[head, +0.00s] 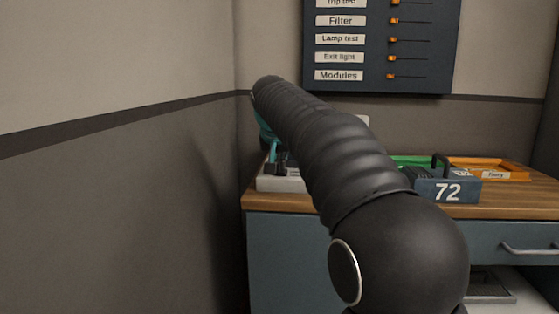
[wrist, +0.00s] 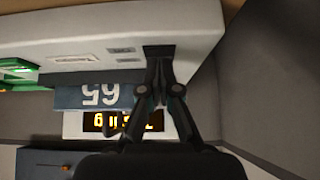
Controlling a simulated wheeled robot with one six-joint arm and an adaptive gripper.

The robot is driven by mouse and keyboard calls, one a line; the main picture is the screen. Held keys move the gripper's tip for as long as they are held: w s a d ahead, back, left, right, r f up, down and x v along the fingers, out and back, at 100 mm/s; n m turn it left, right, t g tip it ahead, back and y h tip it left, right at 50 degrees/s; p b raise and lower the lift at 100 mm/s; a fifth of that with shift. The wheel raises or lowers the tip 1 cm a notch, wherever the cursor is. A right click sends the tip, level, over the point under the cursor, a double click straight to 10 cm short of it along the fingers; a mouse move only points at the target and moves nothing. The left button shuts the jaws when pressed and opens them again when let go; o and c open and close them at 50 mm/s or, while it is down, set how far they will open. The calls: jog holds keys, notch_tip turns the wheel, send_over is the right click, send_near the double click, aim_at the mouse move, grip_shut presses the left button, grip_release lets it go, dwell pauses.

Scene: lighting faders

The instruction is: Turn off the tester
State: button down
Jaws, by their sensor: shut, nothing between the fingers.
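A pale grey box (head: 285,184) stands at the left end of the wooden bench top, partly hidden behind my arm. In the wrist view a pale box face (wrist: 95,35) with small labels fills the top. I cannot read the display fully, nor tell for sure which part is the tester. My gripper (wrist: 158,52) is shut and empty, its tips at a dark patch on the pale box; contact is unclear. In the head view my gripper (head: 278,168) is over the grey box.
A dark wall panel (head: 430,60) carries labelled sliders with orange knobs, including Filter, Lamp test, Exit light and Modules. A blue box (head: 448,190) marked 72, a green tray (head: 418,160) and an orange tray (head: 490,163) are on the bench. A wall stands close on the left.

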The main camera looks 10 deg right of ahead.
jog(key=f+b, duration=0.1)
jog(key=b, duration=0.2)
jog(key=shift+s+f+t, duration=0.1)
jog(key=shift+f+t, duration=0.1)
jog(key=shift+t, duration=0.2)
jog(key=shift+r+p, duration=0.45)
jog(key=shift+r, duration=0.1)
jog(key=shift+r+p, duration=0.7)
jog(key=shift+p, duration=0.1)
jog(key=shift+r, duration=0.1)
jog(key=shift+r+p, duration=0.25)
jog(key=shift+p, duration=0.1)
notch_tip(320, 180, up, 4)
jog(key=p, duration=0.3)
jog(key=shift+s+a+f, duration=0.1)
jog(key=shift+s+f, duration=0.05)
jog(key=shift+f, duration=0.05)
jog(key=s+f+v, duration=0.1)
jog(key=v, duration=0.8)
jog(key=shift+s+a, duration=0.35)
jog(key=shift+s, duration=0.1)
